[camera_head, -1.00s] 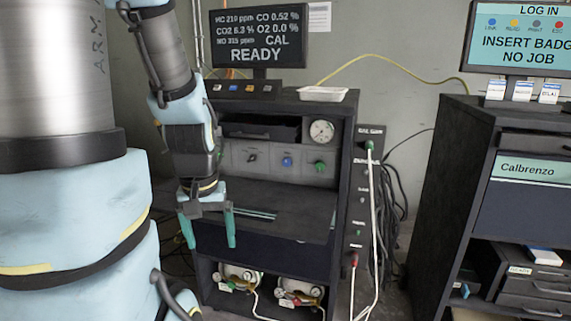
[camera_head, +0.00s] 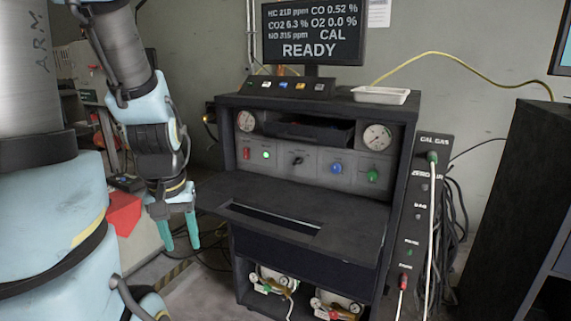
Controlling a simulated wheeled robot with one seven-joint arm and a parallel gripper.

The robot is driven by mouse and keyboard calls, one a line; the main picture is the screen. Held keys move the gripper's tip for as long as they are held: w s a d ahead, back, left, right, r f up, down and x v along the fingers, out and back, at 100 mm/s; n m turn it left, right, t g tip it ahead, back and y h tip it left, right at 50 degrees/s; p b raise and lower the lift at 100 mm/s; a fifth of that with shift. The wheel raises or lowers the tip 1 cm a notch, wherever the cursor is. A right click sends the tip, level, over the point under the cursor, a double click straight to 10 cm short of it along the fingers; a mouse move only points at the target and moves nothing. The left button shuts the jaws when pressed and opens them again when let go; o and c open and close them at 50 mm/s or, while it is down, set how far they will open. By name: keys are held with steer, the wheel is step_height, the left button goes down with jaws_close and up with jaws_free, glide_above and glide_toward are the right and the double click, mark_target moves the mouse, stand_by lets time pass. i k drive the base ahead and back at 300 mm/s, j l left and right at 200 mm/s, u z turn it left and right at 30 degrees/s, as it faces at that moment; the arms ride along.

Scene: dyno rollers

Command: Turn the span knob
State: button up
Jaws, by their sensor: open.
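A dark bench cabinet carries a grey control panel (camera_head: 318,168) in its upper front. On the panel are a black knob (camera_head: 297,160), a blue knob (camera_head: 336,169) and a green knob (camera_head: 373,175). Their labels are too small to read, so I cannot tell which is the span knob. My gripper (camera_head: 181,240) points down with its teal fingers apart and empty. It hangs left of the cabinet in the picture, lower than the panel and apart from the knobs.
A dark shelf (camera_head: 350,217) juts out below the panel. A monitor (camera_head: 313,33) reading "CAL READY" and a white tray (camera_head: 380,95) stand on top. Gas hoses hang from a side strip (camera_head: 415,215) at right. Gas regulators (camera_head: 272,280) sit below. Another dark cabinet (camera_head: 510,190) stands at right.

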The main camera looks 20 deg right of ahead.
mark_target(335, 168)
steer(key=k+l+u, duration=0.1)
steer(key=l+u, duration=0.2)
steer(key=u, duration=0.15)
steer(key=k+l+u, duration=0.15)
steer(key=l+u, duration=0.15)
steer(key=u, duration=0.2)
steer(key=k+l+u, duration=0.2)
steer(key=u, duration=0.25)
steer(key=k+l+u, duration=0.15)
steer(key=k+l, duration=0.2)
steer(key=k, duration=0.15)
steer(key=k+l+u, duration=0.15)
steer(key=k+l, duration=0.15)
steer(key=k, duration=0.2)
